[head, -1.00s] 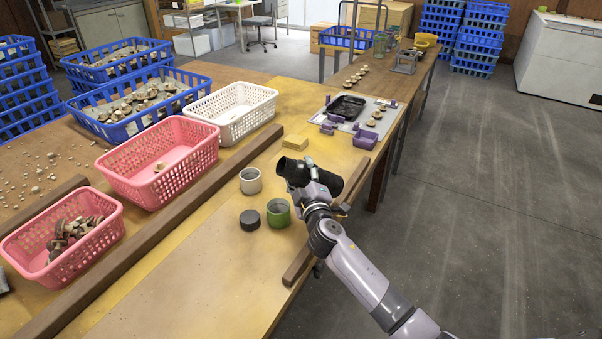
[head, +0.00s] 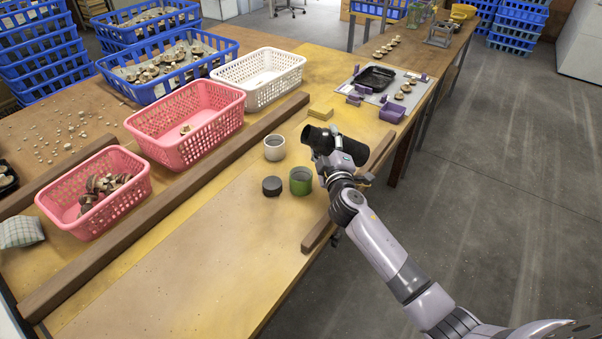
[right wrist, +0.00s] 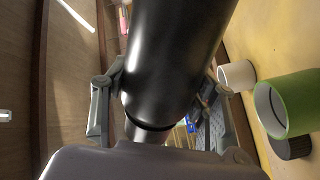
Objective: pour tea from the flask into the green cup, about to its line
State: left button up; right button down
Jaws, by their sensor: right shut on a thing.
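The black flask (head: 350,147) is in my right gripper (head: 336,160), which is shut around its body. It is tilted, almost lying on its side, with one end toward the left, above and behind the green cup as seen in the head view. No stream of tea shows. My left gripper is out of view.
A white cup (head: 274,150) and a dark round lid (head: 272,187) stand close to the green cup. A wooden rail (head: 160,205) and pink baskets (head: 190,150) lie to the left. The front table is clear.

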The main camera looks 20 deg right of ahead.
jog(key=shift+r+n+p, duration=1.2)
jog(key=shift+n, duration=0.4)
dwell(6.0)
jog(key=shift+f, duration=0.1)
